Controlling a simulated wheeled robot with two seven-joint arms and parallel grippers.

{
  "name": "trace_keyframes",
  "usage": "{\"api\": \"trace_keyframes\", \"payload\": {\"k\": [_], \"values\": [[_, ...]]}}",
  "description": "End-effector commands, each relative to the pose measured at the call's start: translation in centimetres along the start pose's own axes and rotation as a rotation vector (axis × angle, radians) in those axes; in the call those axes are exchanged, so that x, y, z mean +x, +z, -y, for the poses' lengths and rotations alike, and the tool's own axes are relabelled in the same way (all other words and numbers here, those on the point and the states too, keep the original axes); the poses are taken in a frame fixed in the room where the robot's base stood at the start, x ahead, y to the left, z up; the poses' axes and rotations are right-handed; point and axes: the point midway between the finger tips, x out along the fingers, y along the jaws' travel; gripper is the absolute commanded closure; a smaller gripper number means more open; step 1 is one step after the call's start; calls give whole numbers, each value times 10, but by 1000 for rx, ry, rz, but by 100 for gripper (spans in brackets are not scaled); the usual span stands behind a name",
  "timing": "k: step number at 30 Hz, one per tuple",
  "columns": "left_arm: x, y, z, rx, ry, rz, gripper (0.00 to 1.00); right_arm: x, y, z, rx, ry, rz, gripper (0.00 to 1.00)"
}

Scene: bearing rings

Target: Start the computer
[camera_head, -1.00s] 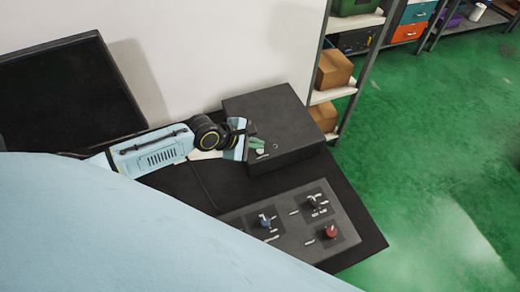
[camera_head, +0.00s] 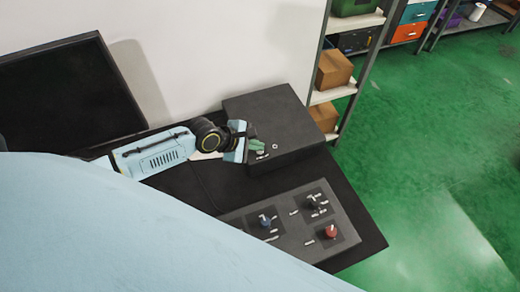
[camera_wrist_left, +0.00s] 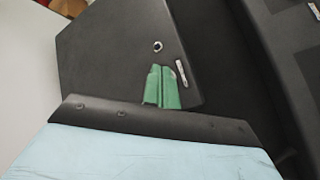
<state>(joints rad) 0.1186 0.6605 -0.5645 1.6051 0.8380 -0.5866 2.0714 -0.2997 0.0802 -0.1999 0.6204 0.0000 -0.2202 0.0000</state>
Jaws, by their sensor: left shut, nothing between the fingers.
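The computer, a dark grey box (camera_head: 290,125), stands at the back right of the black desk, against the wall. A small round ring-shaped button (camera_head: 275,146) is on its face, and the button also shows in the left wrist view (camera_wrist_left: 157,46). My left gripper (camera_head: 257,145) is shut and empty, with its green fingertips just left of the button. In the left wrist view the fingertips (camera_wrist_left: 161,88) are over the box face, just below the button beside a small pale mark (camera_wrist_left: 181,73). I cannot tell whether they touch the box. My right gripper is not in view.
A black monitor (camera_head: 65,95) stands at the left. A grey control panel (camera_head: 285,232) with blue, black and red knobs lies at the desk's front right. A shelf (camera_head: 345,90) with cardboard boxes stands behind the desk. Green floor is clear at the right.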

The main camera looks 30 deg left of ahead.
Motion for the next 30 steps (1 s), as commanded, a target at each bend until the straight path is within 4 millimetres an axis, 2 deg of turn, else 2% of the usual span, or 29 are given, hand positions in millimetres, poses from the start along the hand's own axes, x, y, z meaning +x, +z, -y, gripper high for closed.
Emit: {"api": "trace_keyframes", "payload": {"k": [30], "values": [[5,-4,4,0,-1,-1,100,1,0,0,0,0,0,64]]}}
